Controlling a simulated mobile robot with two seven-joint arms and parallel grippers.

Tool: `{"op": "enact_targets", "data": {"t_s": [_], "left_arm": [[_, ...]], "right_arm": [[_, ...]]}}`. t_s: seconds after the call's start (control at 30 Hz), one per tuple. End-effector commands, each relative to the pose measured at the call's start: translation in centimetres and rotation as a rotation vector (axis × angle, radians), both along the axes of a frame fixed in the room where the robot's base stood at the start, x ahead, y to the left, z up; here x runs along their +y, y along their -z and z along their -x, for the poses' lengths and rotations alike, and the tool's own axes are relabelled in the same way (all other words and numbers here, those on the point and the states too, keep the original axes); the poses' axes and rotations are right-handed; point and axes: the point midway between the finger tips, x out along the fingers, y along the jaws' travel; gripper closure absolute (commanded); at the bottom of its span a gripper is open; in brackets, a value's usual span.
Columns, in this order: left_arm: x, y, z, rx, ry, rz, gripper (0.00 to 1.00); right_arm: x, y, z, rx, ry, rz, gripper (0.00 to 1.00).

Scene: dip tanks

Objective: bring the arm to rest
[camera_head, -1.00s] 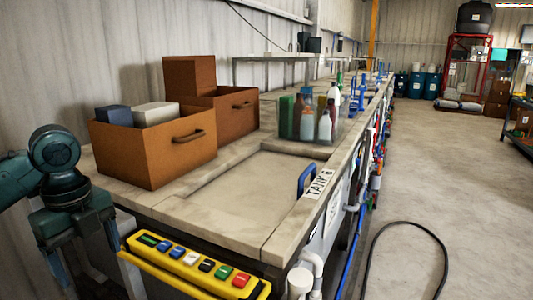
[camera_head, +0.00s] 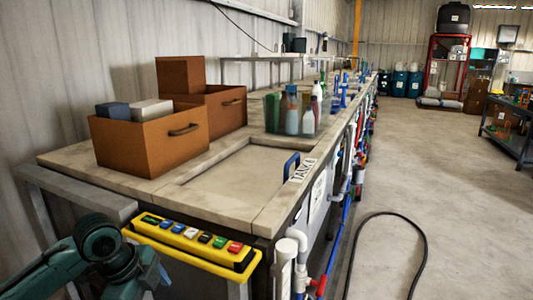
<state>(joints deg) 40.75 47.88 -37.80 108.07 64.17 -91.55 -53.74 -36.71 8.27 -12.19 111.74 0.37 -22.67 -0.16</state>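My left arm comes in at the bottom left, and my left gripper (camera_head: 148,278) is low in the picture, in front of the yellow button panel (camera_head: 190,246). Its fingers are small, dark and partly cut off by the bottom edge, so I cannot tell whether they are open or shut. I see nothing held in it. My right gripper is not in view.
A long bench with a tank lid (camera_head: 235,182) runs away from me. Brown boxes (camera_head: 150,145) and a clear bin of bottles (camera_head: 292,115) stand on it. A black hose (camera_head: 425,245) lies on the open floor at right.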

Motion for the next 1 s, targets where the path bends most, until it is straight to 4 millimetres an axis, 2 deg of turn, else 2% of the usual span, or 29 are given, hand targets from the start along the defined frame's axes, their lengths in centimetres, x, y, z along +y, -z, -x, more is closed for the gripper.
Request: {"op": "enact_targets", "data": {"t_s": [0.03,0.2,0.37,0.5,0.63,0.8,0.9,1.0], "left_arm": [[-1.9,2.6,0.3,-0.006,-0.051,0.06,0.22],[-6.8,9.5,1.2,-0.065,-0.301,0.275,0.22],[-9.6,14.7,3.8,-0.102,-0.572,0.468,0.22],[-10.2,18.5,7.5,-0.133,-0.822,0.604,0.22],[-9.7,21.0,11.6,-0.167,-1.025,0.689,0.22],[-8.5,22.7,15.9,-0.209,-1.189,0.738,0.22],[-8.1,23.0,17.2,-0.224,-1.23,0.75,0.22],[-8.0,23.1,17.6,-0.228,-1.239,0.752,0.22]], "right_arm": [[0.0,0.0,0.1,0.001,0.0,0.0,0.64],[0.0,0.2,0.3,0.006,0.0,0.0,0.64],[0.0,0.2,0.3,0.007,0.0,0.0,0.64],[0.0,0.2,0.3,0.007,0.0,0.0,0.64],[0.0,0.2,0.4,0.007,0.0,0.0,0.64],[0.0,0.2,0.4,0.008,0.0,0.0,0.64],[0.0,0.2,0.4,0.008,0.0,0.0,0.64],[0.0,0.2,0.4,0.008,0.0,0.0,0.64]]}}
